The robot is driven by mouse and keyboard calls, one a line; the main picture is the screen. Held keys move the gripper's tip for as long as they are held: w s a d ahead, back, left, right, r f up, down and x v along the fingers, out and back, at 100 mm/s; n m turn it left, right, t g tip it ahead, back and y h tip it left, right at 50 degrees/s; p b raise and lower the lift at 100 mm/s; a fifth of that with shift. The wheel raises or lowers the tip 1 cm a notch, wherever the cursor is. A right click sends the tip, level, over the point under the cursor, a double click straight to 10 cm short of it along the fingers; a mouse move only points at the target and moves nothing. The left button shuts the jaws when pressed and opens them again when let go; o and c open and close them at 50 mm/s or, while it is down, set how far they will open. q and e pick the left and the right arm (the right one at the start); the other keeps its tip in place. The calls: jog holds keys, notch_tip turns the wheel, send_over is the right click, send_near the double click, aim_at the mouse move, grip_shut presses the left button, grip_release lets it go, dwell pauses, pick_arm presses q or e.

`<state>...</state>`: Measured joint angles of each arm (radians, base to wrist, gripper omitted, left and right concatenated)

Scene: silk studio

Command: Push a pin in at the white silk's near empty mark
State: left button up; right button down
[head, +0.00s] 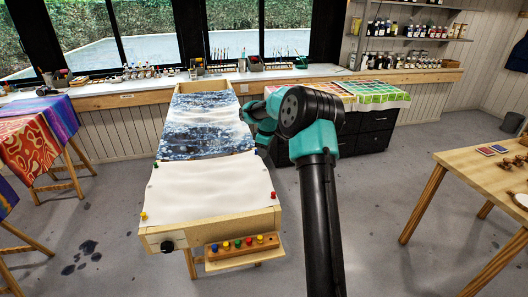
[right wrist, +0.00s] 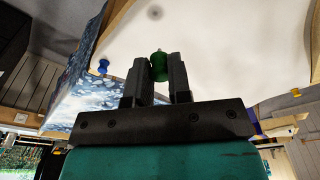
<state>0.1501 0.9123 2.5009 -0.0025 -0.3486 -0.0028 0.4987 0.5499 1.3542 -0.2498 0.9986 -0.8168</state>
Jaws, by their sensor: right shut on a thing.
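The white silk (head: 208,190) is stretched on the near part of a long wooden frame (head: 215,228). A yellow pin (head: 144,216) is at its near left corner and a red pin (head: 273,195) at its right edge. My right gripper (right wrist: 160,72) is shut on a green pin (right wrist: 159,66), which it holds near the silk; I cannot tell whether the pin touches it. A round grey mark (right wrist: 155,13) with no pin shows on the silk in the right wrist view. In the head view, my right arm hides the gripper's fingertips. My left gripper is not in view.
A wooden pin rack (head: 242,248) with several coloured pins is at the frame's near end. Blue patterned silk (head: 200,125) covers the frame's far part. In the right wrist view, a blue pin (right wrist: 103,65) and a yellow pin (right wrist: 296,92) flank the gripper.

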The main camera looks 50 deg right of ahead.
jog(key=shift+f, duration=0.25)
dwell(0.3)
jog(key=shift+f, duration=3.95)
jog(key=shift+f, duration=0.35)
jog(key=c, duration=1)
grip_release()
jog(key=r, duration=0.5)
jog(key=s+r, duration=0.1)
jog(key=r, duration=0.5)
jog(key=s+r, duration=0.1)
jog(key=r, duration=0.5)
jog(key=shift+d+r, duration=0.15)
jog(key=shift+d, duration=0.25)
